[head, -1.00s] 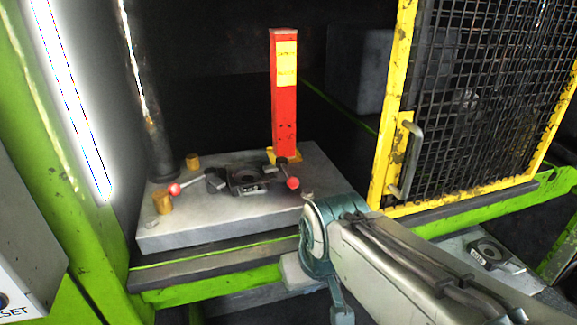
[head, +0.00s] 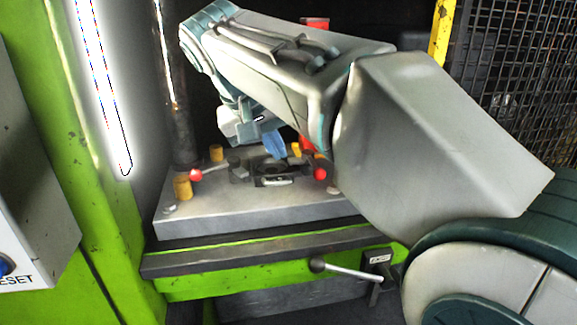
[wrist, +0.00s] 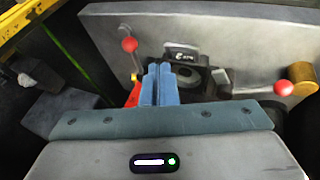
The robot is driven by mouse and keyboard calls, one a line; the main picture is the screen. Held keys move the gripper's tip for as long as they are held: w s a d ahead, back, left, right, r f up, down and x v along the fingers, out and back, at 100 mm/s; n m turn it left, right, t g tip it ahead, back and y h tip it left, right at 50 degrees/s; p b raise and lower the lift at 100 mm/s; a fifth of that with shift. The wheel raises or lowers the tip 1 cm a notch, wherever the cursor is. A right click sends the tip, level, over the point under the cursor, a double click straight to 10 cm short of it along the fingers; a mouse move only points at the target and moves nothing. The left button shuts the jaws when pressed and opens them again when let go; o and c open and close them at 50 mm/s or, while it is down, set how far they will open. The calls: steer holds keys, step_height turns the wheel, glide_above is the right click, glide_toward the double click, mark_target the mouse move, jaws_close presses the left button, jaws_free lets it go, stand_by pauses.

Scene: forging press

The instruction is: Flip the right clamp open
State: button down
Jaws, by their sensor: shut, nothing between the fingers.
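The right clamp shows as a red knob (head: 320,174) on a lever at the right of the dark centre fixture (head: 275,180), partly hidden behind my arm. The wrist view looks from the opposite side, so this clamp's red knob (wrist: 129,45) is at upper left there, its lever running down towards the red post. The left clamp's red knob (head: 196,175) is at the fixture's left; it also shows in the wrist view (wrist: 283,88). My gripper (head: 275,144) is above the back of the fixture. Its blue fingers (wrist: 160,76) are together and empty, apart from the right knob.
The fixture sits on a grey plate (head: 255,212) with yellow cylinders (head: 183,187) at its left. A red post (head: 315,24) stands behind my arm. A yellow-framed mesh guard (head: 440,35) is at right. A lever handle (head: 345,270) sticks out below the plate.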

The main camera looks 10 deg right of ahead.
steer(key=w+a+r, duration=0.1)
steer(key=a+r, duration=0.1)
steer(key=shift+w+r+m+h+b, duration=0.3)
steer(key=shift+w+r+m+b, duration=0.05)
steer(key=shift+w+r+m, duration=0.05)
steer(key=x, duration=1)
steer(key=shift+w, duration=0.1)
steer(key=d, duration=0.3)
steer(key=shift+d+f, duration=0.2)
steer(key=shift+f, duration=0.05)
steer(key=shift+d+f, duration=0.15)
steer(key=shift+d, duration=0.15)
